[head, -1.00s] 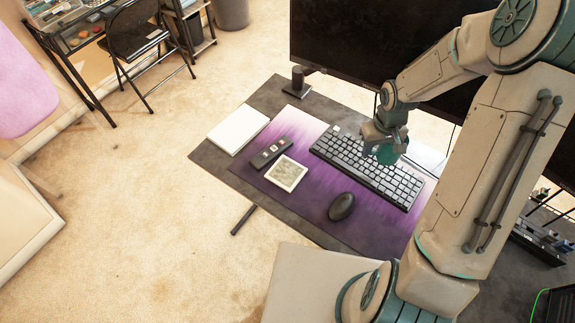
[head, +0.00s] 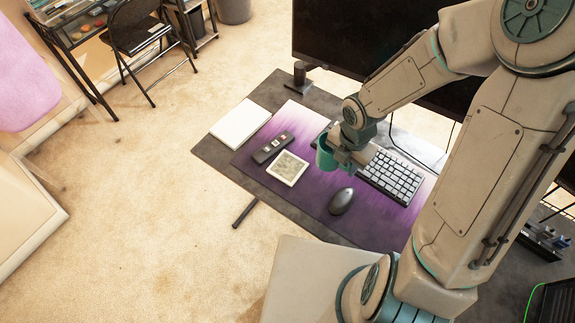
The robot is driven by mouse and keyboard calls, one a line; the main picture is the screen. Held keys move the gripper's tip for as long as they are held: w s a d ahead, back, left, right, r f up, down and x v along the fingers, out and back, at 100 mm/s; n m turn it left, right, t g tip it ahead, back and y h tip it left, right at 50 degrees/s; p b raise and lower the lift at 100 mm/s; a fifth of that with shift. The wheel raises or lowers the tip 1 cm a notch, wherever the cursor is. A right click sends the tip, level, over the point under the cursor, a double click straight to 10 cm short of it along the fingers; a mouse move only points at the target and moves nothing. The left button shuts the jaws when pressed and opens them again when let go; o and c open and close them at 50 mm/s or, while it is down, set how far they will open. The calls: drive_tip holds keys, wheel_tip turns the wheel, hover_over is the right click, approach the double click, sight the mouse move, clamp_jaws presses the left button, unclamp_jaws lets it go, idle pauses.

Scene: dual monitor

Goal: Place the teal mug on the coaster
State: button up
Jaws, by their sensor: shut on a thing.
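The teal mug (head: 325,155) is held in my gripper (head: 341,161), above the left part of the keyboard and the purple desk mat. My gripper is shut on the mug and partly hides it. The coaster (head: 288,168) is a square with a pale rim and a greyish patterned middle. It lies flat on the purple mat, to the left of the mug and a little lower in the picture. Nothing stands on it. The mug is apart from the coaster; its exact height above the mat is hard to tell.
A dark remote (head: 272,147) lies just beyond the coaster, and a white book or pad (head: 240,124) lies to its left. A black mouse (head: 342,201) is to the right of the coaster. The keyboard (head: 392,177) is under my arm. A large monitor (head: 350,50) stands behind.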

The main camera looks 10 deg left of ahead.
drive_tip(key=shift+s+a+n, duration=0.2)
drive_tip(key=shift+s+n, duration=0.1)
drive_tip(key=shift+n, duration=0.5)
drive_tip(key=b, duration=0.2)
hover_over(300, 175)
wheel_tip(300, 175, down, 7)
drive_tip(key=shift+w+d+r, duration=0.1)
drive_tip(key=shift+r, duration=0.05)
drive_tip(key=shift+f, duration=2.05)
drive_tip(key=shift+f, duration=0.15)
drive_tip(key=o, duration=1.3)
